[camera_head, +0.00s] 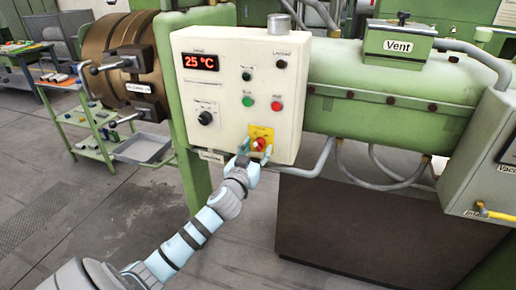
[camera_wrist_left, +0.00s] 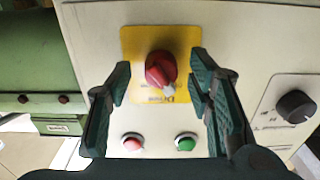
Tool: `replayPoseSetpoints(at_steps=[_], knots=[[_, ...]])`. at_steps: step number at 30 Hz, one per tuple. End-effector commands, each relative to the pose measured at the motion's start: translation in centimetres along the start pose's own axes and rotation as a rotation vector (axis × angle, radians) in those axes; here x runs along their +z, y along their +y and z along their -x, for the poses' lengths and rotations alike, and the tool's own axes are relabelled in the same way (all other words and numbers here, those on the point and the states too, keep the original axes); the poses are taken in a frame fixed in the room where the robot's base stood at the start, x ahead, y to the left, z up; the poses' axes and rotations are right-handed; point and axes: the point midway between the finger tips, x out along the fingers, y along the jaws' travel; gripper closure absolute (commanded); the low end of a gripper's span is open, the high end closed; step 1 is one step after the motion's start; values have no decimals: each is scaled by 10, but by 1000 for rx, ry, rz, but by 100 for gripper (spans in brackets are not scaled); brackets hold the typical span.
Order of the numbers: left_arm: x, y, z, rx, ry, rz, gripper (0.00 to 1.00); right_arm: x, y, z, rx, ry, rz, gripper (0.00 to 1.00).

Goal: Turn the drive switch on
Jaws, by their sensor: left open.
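The drive switch (camera_head: 260,144) is a red rotary knob on a yellow plate at the lower right of the cream control panel (camera_head: 225,130). In the left wrist view the red knob (camera_wrist_left: 160,68) shows close up, with a pale pointer at its lower right; lettering on the yellow plate (camera_wrist_left: 133,42) is partly hidden. My left gripper (camera_head: 250,155) is open at the plate. In the wrist view its fingers (camera_wrist_left: 163,76) stand on either side of the knob, with gaps between them and it. My right gripper is not in view.
The panel also carries a green button (camera_head: 248,99), a red button (camera_head: 276,105), a black knob (camera_head: 205,118) and a 25 °C display (camera_head: 199,62). Grey pipes (camera_head: 315,165) run right of the switch. A green cart (camera_head: 95,140) stands at left.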

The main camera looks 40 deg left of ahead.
Motion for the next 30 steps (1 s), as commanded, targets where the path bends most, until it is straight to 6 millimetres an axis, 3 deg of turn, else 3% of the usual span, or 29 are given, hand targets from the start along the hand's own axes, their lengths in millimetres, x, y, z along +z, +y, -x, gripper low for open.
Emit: replayPoseSetpoints(at_steps=[10,19,30], knots=[[0,0,-7,1,0,1,54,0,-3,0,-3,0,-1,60],[0,1,-7,2,0,1,100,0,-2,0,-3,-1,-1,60],[0,0,-7,1,-1,-54,100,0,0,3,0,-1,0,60]])
